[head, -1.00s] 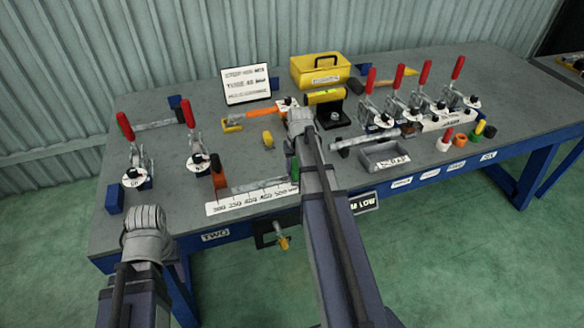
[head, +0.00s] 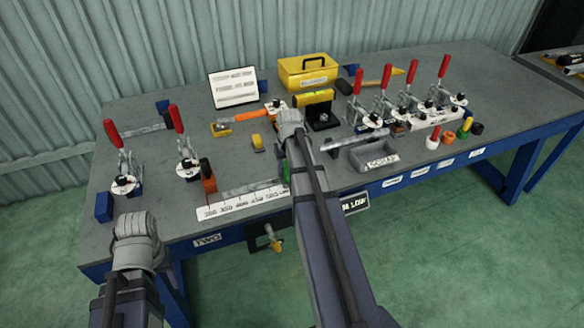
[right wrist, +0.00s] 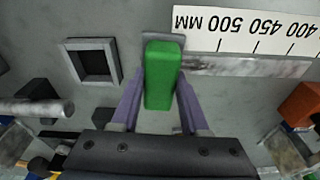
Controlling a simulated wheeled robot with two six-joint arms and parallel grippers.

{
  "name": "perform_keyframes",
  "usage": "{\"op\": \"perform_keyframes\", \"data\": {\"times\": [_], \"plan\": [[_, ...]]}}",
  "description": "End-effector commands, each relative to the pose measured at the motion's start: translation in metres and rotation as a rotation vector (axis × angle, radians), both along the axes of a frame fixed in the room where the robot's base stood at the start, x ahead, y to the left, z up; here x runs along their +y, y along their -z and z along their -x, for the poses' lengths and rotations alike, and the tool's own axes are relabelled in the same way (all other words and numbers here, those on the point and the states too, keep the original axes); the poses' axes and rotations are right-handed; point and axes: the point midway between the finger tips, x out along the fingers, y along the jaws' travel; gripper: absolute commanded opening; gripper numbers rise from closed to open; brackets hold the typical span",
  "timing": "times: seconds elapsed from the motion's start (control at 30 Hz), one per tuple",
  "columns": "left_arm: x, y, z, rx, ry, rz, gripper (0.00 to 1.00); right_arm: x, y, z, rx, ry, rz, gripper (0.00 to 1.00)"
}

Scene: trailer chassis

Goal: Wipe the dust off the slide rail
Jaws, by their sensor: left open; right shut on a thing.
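The slide rail (head: 250,187) is a flat grey metal bar lying along a white millimetre ruler (head: 243,203) near the bench's front edge. It also shows in the right wrist view (right wrist: 245,66), with pale mottled patches on its top. My right gripper (right wrist: 157,95) is shut on a green block (right wrist: 162,75) with a grey piece at its far end. The block is at the rail's end by the 500 mark; I cannot tell whether it touches the rail. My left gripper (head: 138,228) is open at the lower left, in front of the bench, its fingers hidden.
An orange-and-black block (head: 208,177) stands at the rail's other end. Red-handled clamps stand left (head: 122,165) and right (head: 405,98). A square socket (right wrist: 92,60) is beside the green block.

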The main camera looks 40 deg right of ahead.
Motion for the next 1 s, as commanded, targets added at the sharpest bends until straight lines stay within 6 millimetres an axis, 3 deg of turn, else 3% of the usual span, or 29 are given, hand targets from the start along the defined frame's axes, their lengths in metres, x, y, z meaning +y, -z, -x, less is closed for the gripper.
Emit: {"op": "perform_keyframes", "data": {"times": [1.0], "plan": [[0.0,0.002,0.0,0.0,0.0,0.0,0.5,0.051,0.002,-0.012,0.0,-0.001,-0.001,0.0]]}}
